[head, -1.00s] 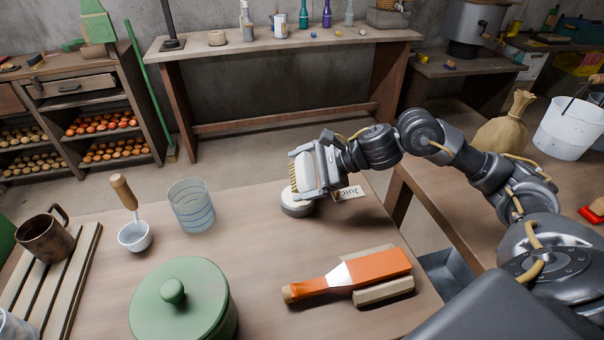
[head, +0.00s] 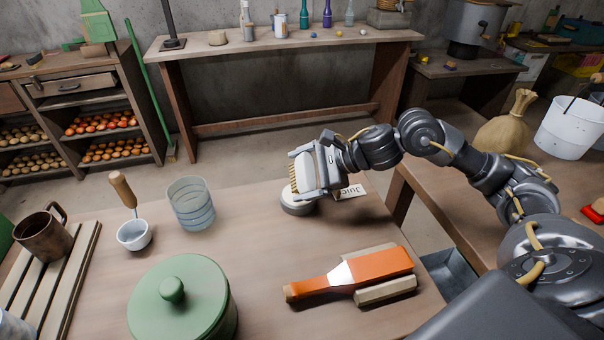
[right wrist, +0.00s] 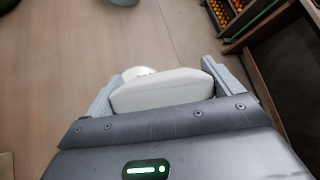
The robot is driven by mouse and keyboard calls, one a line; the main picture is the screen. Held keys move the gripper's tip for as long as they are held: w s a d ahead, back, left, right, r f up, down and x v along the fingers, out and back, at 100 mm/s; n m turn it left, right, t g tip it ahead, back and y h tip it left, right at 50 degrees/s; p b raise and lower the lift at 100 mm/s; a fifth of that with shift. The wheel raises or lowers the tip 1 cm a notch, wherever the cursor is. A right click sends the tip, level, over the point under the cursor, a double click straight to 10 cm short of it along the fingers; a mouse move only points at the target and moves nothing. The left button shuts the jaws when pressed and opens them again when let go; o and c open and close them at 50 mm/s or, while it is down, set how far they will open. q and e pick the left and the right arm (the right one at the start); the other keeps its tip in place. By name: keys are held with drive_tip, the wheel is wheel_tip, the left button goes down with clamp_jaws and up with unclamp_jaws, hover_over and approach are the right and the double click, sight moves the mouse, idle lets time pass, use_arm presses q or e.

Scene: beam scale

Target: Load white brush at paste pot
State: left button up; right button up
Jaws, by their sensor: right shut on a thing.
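My right gripper (head: 318,172) is shut on the white brush (head: 304,170), which is held with its tan bristles facing left. The brush is just above or at the paste pot (head: 297,209), a low round grey pot with pale contents; I cannot tell whether they touch. In the right wrist view the white back of the brush (right wrist: 165,90) sits between the fingers, with the pot's pale rim (right wrist: 137,72) partly hidden behind it. My left gripper is not in view.
A small lettered card (head: 350,192) lies right of the pot. An orange-and-white brush (head: 372,268) rests on a wooden block near the front. A green lidded pot (head: 205,285), glass (head: 190,205), ladle (head: 133,235) and brown mug (head: 44,240) stand left. The table's middle is clear.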

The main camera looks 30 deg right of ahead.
drive_tip(key=shift+r+p, duration=1.9)
drive_tip(key=shift+r, duration=1.6)
